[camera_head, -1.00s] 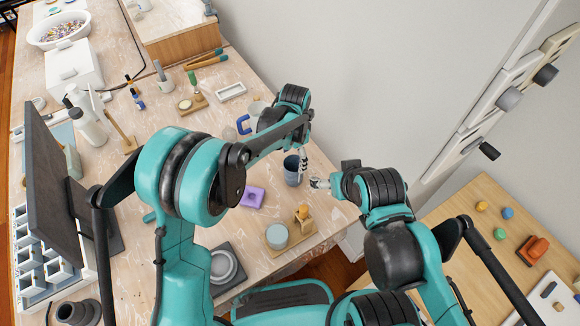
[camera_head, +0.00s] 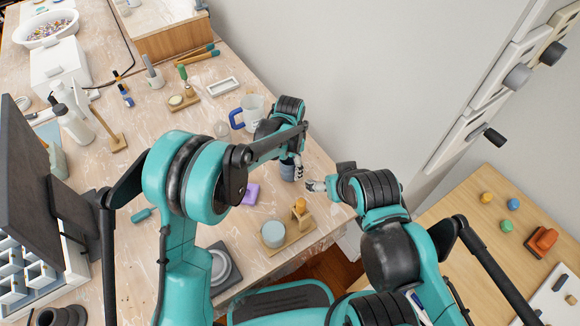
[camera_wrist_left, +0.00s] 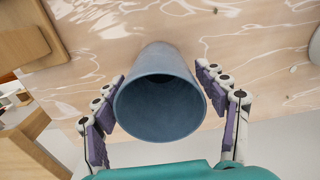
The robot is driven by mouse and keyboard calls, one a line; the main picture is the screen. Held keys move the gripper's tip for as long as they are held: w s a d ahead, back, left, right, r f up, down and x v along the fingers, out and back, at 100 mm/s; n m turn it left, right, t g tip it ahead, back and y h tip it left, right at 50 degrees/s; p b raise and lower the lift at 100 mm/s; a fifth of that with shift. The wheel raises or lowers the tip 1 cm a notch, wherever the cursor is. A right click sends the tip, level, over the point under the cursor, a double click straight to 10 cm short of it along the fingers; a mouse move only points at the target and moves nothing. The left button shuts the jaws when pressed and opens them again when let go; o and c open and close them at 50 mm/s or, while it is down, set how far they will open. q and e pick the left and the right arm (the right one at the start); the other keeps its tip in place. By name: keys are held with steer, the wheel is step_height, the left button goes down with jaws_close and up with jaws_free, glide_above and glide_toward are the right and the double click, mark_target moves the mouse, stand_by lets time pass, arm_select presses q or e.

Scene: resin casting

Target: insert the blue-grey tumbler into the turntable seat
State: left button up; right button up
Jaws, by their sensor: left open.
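The blue-grey tumbler (camera_head: 287,172) stands upright on the worktable near its right edge, partly hidden by my left gripper (camera_head: 297,168). In the left wrist view the tumbler (camera_wrist_left: 160,106) shows its open mouth and lies between the two spread fingers of my left gripper (camera_wrist_left: 167,108). That gripper is open; whether a finger touches the wall I cannot tell. My right gripper (camera_head: 316,186) is just right of the tumbler; its finger opening is too small to judge. A dark base with grey round rings (camera_head: 220,266), at the front edge, may be the turntable; my arm partly covers it.
A wooden board (camera_head: 283,247) with a pale blue cylinder and an orange-topped piece lies in front of the tumbler. A purple block (camera_head: 250,193) is to the left. A blue-handled jug (camera_head: 251,111) stands behind. A wall borders the table's right side.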

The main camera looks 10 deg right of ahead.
mark_target(290, 166)
arm_select(q)
steer(key=c, duration=0.9)
step_height(290, 166, up, 5)
steer(key=p, duration=0.3)
